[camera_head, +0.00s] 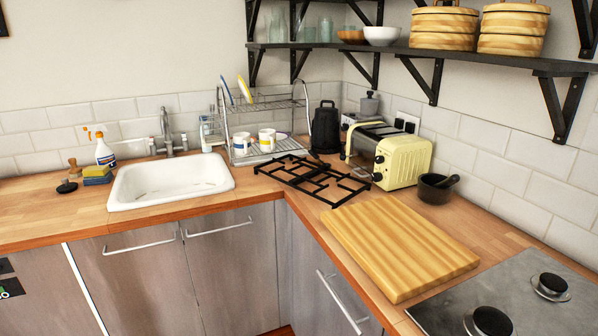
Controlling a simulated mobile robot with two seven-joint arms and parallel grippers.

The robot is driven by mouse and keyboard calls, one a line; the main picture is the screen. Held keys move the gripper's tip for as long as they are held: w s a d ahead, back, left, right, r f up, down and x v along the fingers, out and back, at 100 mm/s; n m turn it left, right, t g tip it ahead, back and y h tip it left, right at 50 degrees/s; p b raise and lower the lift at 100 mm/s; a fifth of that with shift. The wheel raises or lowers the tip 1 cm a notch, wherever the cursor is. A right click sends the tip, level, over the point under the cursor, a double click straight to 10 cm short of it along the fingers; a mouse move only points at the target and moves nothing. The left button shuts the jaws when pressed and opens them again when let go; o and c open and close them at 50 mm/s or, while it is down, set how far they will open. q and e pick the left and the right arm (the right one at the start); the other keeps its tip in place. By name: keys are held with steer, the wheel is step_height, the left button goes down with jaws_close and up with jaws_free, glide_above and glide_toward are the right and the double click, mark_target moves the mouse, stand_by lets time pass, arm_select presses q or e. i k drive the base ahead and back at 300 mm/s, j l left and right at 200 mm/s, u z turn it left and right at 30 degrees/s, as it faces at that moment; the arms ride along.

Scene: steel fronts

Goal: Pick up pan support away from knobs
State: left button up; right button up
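A black pan support (313,181), an open lattice of bars, lies on the wooden worktop in the corner. It sits between the sink and the cream toaster, in front of the dish rack and behind the striped cutting board. Its right end is close to the toaster. A grey hob (455,302) with round black-topped burners fills the lower right corner and is cut off by the picture edge. I cannot make out any knobs on the visible part of the hob. Neither of my grippers is in view.
The striped cutting board (398,245) lies between the pan support and the hob. A toaster (405,165), mortar (433,192), dish rack (262,147) and white sink (170,183) surround the corner. Black shelves (430,55) hang above.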

mark_target(299, 179)
steer(key=i+j, duration=0.75)
steer(key=i+j+u, duration=0.05)
steer(key=i, duration=0.05)
